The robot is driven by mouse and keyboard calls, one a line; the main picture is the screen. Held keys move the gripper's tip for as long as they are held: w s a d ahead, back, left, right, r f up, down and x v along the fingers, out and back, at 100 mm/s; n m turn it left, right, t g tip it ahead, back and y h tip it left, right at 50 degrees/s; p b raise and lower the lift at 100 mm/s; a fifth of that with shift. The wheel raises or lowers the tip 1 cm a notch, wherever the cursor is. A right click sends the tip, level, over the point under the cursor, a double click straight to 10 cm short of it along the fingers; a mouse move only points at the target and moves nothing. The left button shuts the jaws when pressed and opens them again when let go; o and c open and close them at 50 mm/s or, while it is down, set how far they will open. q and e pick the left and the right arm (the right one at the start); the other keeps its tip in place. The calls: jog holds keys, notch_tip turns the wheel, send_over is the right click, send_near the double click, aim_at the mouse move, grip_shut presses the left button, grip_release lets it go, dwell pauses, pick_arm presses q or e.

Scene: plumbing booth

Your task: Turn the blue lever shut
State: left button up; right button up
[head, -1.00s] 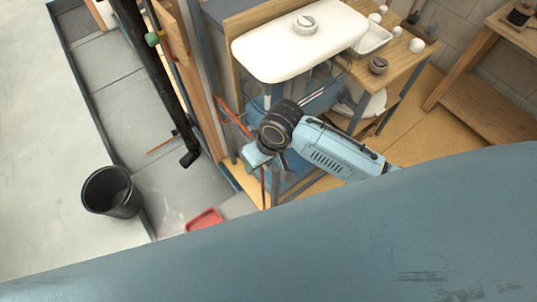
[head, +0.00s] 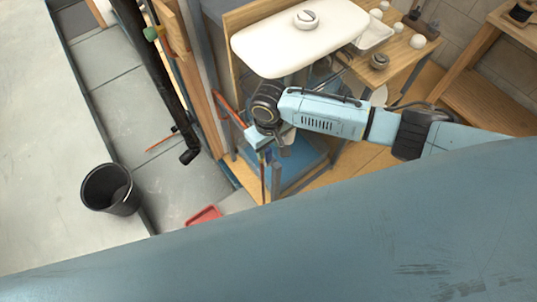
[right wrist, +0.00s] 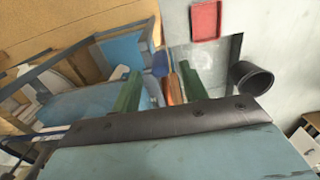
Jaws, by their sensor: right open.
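My right gripper (head: 268,148) is below the front of the white basin, beside an orange-red pipe (head: 229,104). In the right wrist view its two green fingers (right wrist: 160,72) are apart. A small blue piece (right wrist: 160,63), which looks like the blue lever, shows between the fingertips, next to a copper-coloured pipe (right wrist: 174,88). I cannot tell whether a finger touches it. In the head view the lever is not clear behind the gripper. My left gripper is not in view.
The white basin (head: 280,50) hangs just above my right arm. A wooden shelf with small jars stands to the right. A black pipe (head: 165,85), a black bin (head: 112,190) and a red tray (head: 204,215) are to the left. The floor around the bin is mostly clear.

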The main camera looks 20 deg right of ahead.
aim_at(268, 155)
notch_tip(268, 155, down, 5)
jog(key=shift+f+b, duration=0.1)
jog(key=shift+b, duration=0.35)
grip_shut()
